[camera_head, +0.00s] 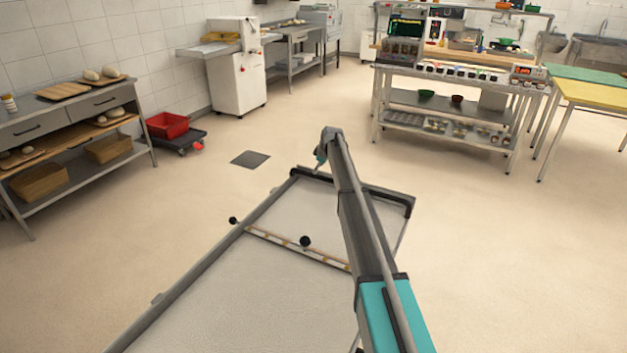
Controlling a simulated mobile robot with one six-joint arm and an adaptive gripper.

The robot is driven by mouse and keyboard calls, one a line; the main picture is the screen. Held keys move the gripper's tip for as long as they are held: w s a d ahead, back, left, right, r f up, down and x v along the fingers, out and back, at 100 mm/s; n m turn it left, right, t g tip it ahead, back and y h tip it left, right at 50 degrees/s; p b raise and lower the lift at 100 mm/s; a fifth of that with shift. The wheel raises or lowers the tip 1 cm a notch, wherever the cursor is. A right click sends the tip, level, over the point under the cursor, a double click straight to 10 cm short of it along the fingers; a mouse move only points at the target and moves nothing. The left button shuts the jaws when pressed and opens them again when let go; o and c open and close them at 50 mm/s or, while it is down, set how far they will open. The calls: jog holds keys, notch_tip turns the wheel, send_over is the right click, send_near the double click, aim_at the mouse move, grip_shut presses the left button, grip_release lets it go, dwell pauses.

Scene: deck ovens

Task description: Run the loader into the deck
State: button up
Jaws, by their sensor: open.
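The loader (230,312) is a long, low frame with grey side rails and a pale, flat bed. It lies in front of me and runs from the bottom edge towards the middle of the view. A striped crossbar (270,238) with black knobs spans its bed. My arm reaches over the loader's right part and hides some of it. My gripper (318,164) is small and partly hidden at the arm's far end, beside the loader's far end bar (375,190). It is open; I cannot tell whether it touches the bar. No oven deck is in view.
A shelf table (30,130) with dough and boards stands left. A red crate (167,125) sits on a dolly (185,141) beside it. A dark floor plate (250,159) lies ahead. A loaded steel workbench (455,80) and yellow-topped table (595,94) stand right. Floor between is clear.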

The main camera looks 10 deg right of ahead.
jog(key=shift+b+x, duration=2.2)
jog(key=shift+x, duration=0.55)
